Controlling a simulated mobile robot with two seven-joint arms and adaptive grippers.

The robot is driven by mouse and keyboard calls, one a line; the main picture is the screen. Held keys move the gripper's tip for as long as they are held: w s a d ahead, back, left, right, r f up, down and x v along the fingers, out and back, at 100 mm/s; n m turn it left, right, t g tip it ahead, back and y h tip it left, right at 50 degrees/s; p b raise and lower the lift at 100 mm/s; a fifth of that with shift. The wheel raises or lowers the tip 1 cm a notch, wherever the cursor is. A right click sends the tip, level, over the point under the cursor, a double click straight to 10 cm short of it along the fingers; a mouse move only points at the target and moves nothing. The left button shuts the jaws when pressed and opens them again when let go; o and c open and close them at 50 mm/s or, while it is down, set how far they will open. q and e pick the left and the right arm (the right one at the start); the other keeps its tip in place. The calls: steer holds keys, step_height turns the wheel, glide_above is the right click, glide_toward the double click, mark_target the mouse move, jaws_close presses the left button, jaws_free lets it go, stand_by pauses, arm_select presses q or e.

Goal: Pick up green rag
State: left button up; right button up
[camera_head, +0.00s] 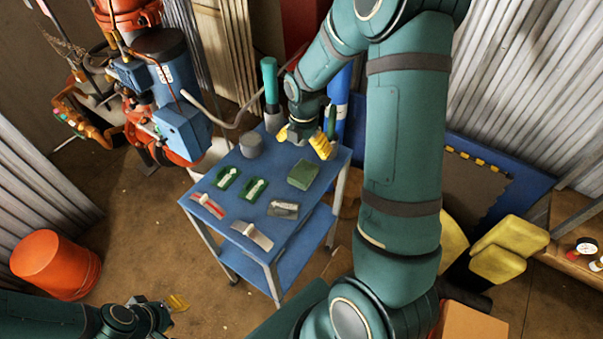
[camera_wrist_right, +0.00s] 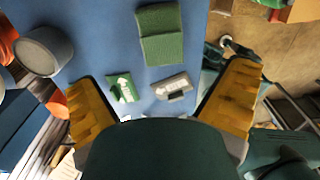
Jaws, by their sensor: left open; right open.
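The green rag (camera_head: 303,174) is a folded, square cloth lying flat near the right edge of the blue cart top (camera_head: 226,203). It also shows at the top centre of the right wrist view (camera_wrist_right: 160,33). My right gripper (camera_head: 303,141) is open, with yellow fingers above the cart's far side, close to the rag but apart from it. In the right wrist view its fingers (camera_wrist_right: 163,88) are spread wide with nothing held, and the rag lies beyond them. My left gripper (camera_head: 176,303) is open and empty at the lower left, over the floor, away from the cart.
Two green tagged items (camera_head: 254,188), a grey tagged item (camera_head: 283,210), a red-and-white item (camera_head: 207,205) and a pale curved item (camera_head: 252,235) lie on the cart. A grey cup (camera_head: 251,145) stands at the back. Red-and-blue piping (camera_head: 185,130) is left; an orange bucket (camera_head: 55,265) stands on the floor.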

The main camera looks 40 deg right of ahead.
mark_target(304, 171)
step_height(304, 171, down, 6)
steer(key=shift+r+b, duration=0.15)
steer(key=shift+b, duration=0.25)
step_height(304, 171, down, 5)
steer(key=shift+s+f+b, duration=0.1)
steer(key=shift+s+b, duration=0.05)
steer(key=shift+b, duration=0.4)
steer(key=c, duration=1.2)
